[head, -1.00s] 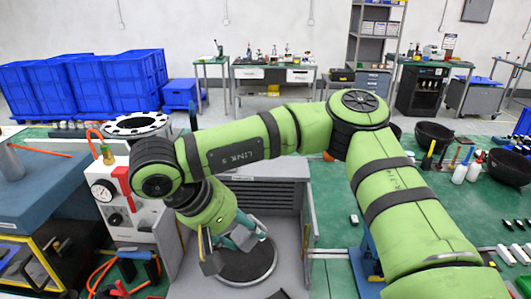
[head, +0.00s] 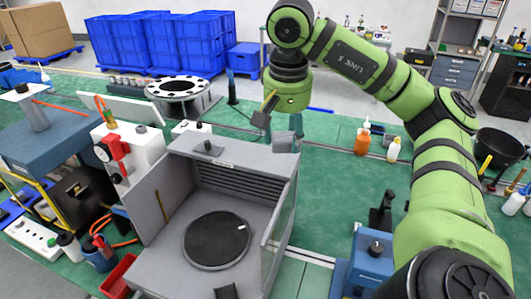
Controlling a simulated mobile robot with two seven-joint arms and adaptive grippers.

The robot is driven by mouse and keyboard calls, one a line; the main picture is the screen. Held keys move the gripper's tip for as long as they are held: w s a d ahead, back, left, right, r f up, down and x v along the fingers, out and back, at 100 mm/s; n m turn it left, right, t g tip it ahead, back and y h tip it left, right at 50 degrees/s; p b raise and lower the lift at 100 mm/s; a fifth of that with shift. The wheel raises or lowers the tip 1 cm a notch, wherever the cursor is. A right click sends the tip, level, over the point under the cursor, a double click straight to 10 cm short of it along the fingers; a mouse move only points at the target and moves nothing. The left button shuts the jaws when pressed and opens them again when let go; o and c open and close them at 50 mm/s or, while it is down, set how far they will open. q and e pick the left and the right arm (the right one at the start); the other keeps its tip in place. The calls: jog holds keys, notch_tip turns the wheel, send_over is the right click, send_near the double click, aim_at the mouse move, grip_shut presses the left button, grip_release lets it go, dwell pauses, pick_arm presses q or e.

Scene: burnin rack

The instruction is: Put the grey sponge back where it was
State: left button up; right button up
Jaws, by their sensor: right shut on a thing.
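My right gripper (head: 281,134) hangs pointing down just behind the back right corner of the grey open-fronted chamber (head: 180,262). It is shut on a small grey block (head: 284,142) that looks like the grey sponge. The block is small here and partly covered by the fingers. It is above the green bench, and I cannot tell its exact height. A black round plate (head: 216,240) on the chamber floor is bare except for a small white mark. My left gripper is not in view.
An orange bottle (head: 362,142) and a white bottle (head: 393,151) stand right of the gripper. A white gauge box (head: 128,155) stands left of the chamber. A flanged black-and-white disc (head: 180,88) is behind. Green bench (head: 335,195) between chamber and my right arm is mostly clear.

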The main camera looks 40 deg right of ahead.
jog(key=w+d+f, duration=0.1)
jog(key=w+f, duration=0.1)
jog(key=w, duration=0.1)
jog(key=w+d+f, duration=0.1)
jog(key=w+f, duration=0.1)
jog(key=w, duration=0.1)
jog(key=w+d+f, duration=0.1)
jog(key=w+f, duration=0.1)
jog(key=w, duration=0.2)
jog(key=shift+d, duration=0.25)
jog(key=shift+w+d+f+p, duration=0.25)
jog(key=shift+f+p, duration=0.05)
jog(key=shift+f, duration=0.1)
notch_tip(320, 180, down, 3)
jog(key=shift+f+p, duration=0.1)
jog(key=shift+p, duration=0.8)
jog(key=shift+f, duration=0.35)
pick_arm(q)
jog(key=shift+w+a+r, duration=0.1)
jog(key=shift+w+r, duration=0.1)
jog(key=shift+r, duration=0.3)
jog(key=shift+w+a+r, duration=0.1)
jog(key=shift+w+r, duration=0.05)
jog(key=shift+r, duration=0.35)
pick_arm(e)
jog(key=shift+f, duration=0.1)
